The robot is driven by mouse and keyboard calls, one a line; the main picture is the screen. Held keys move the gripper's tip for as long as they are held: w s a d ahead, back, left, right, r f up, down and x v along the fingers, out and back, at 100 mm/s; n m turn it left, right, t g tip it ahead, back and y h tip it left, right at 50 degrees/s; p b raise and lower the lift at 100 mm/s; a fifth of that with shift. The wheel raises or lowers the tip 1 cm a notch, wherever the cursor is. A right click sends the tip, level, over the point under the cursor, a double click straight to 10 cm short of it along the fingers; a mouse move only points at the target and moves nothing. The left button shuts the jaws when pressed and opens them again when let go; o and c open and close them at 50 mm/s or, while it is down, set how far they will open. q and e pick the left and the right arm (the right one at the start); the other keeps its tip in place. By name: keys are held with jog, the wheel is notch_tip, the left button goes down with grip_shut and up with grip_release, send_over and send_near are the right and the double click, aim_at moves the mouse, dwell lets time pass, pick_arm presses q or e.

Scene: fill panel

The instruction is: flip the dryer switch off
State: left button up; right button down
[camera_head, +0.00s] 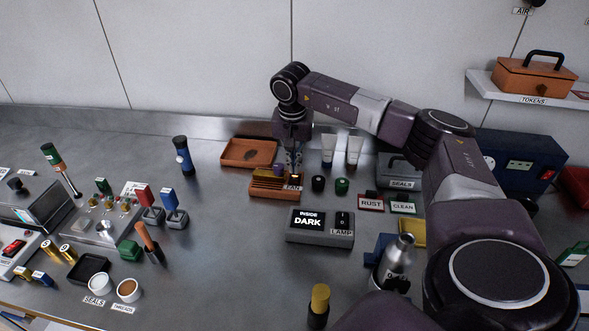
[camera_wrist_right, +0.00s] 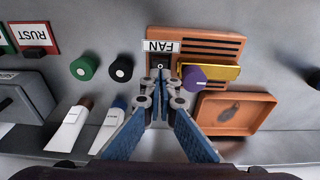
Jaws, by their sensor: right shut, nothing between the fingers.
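An orange slatted box (camera_head: 262,193) with a FAN label (camera_head: 292,187) stands on the bench at the middle; I see no label reading dryer. The wrist view shows its slatted body (camera_wrist_right: 220,46) and a small black switch (camera_wrist_right: 160,61) beside the upside-down FAN label. My right gripper (camera_head: 295,172) reaches down over the box's right end. Its fingertips (camera_wrist_right: 160,73) are together, empty, right at the switch and partly covering it. I cannot tell whether they touch it or which way it is set. My left gripper is out of view.
A purple knob (camera_wrist_right: 195,79) and a gold bar (camera_wrist_right: 228,72) sit close beside the fingers. Black (camera_wrist_right: 121,68) and green (camera_wrist_right: 83,67) knobs and two white tubes (camera_head: 328,150) stand nearby. An orange tray (camera_head: 236,152) lies behind.

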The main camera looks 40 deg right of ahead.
aim_at(294, 178)
jog(key=shift+f+b, duration=0.75)
jog(key=shift+f, duration=0.65)
dwell(0.4)
jog(key=shift+r+p, duration=2.85)
jog(key=shift+r, duration=0.75)
